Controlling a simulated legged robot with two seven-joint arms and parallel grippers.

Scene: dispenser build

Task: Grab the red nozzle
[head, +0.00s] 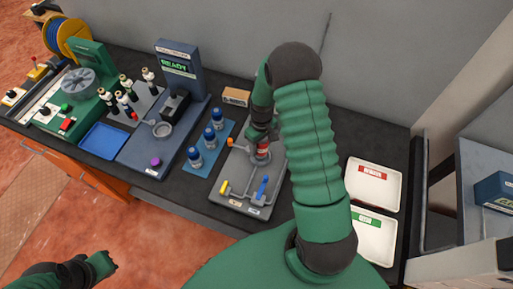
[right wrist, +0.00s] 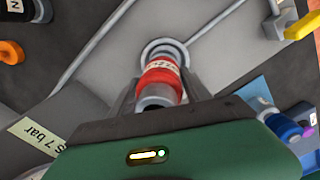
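The red nozzle (head: 263,147) stands at the grey ring fitting on the grey board (head: 233,205). In the right wrist view the red nozzle (right wrist: 160,78) has a pale label and a grey metal end, and sits in front of the round fitting (right wrist: 165,50). My right gripper (right wrist: 160,85) has one dark finger on each side of the nozzle, with both tips against its sides. In the head view my right gripper (head: 261,137) partly hides it. My left gripper (head: 106,262) is at the lower left, away from the bench; its fingers are not clear.
Yellow (head: 223,187), blue (head: 262,187) and orange (head: 230,142) handles are on the grey board. Several blue-capped bottles (head: 210,138) stand to its left. A blue-grey station (head: 165,130) with a READY screen is further left. Two white trays (head: 373,183) lie at right.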

